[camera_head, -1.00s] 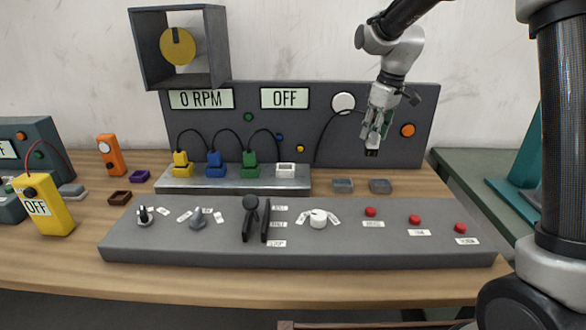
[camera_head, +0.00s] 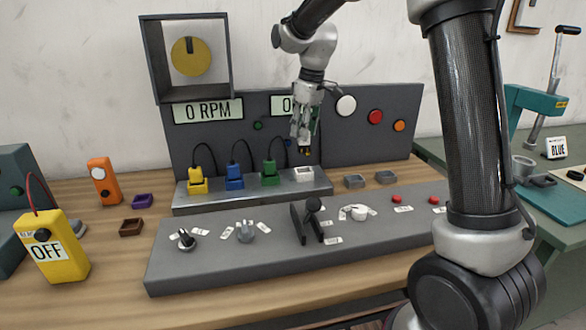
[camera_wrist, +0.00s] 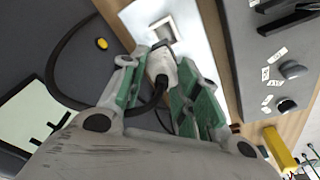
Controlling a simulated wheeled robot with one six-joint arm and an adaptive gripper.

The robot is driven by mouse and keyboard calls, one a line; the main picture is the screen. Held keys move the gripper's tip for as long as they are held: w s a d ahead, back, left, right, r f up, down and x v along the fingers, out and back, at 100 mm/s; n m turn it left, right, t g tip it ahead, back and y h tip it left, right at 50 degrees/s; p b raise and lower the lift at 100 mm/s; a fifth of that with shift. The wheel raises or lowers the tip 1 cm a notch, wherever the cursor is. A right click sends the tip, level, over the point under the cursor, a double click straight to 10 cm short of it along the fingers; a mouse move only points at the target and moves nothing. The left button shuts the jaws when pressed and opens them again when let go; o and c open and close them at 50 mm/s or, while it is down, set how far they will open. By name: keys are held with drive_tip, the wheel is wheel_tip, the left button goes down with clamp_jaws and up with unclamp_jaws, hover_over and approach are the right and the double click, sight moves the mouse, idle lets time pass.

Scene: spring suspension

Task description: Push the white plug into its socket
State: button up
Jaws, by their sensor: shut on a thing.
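The white plug (camera_wrist: 161,66) with its black cable is between the green-padded fingers of my gripper (camera_wrist: 163,85) in the wrist view. My gripper is shut on it. In the head view my gripper (camera_head: 304,142) hangs just above the white socket (camera_head: 304,174), and the fingers mostly hide the plug there. The white square socket (camera_wrist: 166,30) lies just beyond the plug's end in the wrist view. The plug appears apart from it, though the exact gap is hard to tell.
Yellow (camera_head: 197,184), blue (camera_head: 234,180) and green (camera_head: 269,176) plugs stand in a row left of the white socket on a metal strip (camera_head: 225,201). The dark panel (camera_head: 350,150) rises close behind. A grey control console (camera_head: 215,268) lies in front.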

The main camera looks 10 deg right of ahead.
sight(305, 152)
wheel_tip(305, 152, down, 8)
drive_tip(key=shift+d+f, duration=0.1)
drive_tip(key=shift+f, duration=0.1)
idle(0.3)
drive_tip(key=o, duration=1)
